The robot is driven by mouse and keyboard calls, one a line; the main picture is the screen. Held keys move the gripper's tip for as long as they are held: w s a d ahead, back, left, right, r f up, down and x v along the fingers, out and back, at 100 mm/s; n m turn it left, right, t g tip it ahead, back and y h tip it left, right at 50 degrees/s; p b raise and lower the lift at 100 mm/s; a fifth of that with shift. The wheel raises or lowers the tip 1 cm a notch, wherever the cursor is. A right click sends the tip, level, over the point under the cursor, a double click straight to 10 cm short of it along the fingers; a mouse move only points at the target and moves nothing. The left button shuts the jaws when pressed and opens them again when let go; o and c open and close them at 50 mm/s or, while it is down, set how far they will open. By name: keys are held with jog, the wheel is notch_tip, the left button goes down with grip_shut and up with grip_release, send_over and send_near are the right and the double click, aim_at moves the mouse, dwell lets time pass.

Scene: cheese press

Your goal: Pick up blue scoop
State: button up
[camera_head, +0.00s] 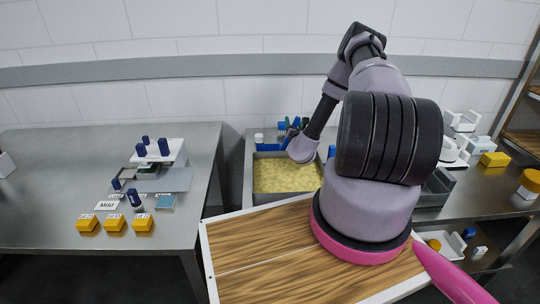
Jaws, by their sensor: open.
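Several small blue and dark items (284,127) stand behind the vat, close to the wall and partly covered by my arm. They are too small to tell which is the blue scoop. Another blue piece (332,151) shows just right of my forearm. My forearm reaches down over the far side of the vat, and my wrist is over its back edge. My gripper's fingers are hidden behind the wrist, so I cannot see their distance from the blue items.
The metal vat (248,186) holds yellow curds (285,174). A steel table (60,165) at left carries a white press (160,152), blue-topped items and yellow blocks (114,223). At right are white equipment (460,121), a yellow block (494,159) and a jar (530,184). A grey bin stands behind my arm.

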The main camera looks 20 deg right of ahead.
grip_shut()
jog(key=shift+r, duration=0.15)
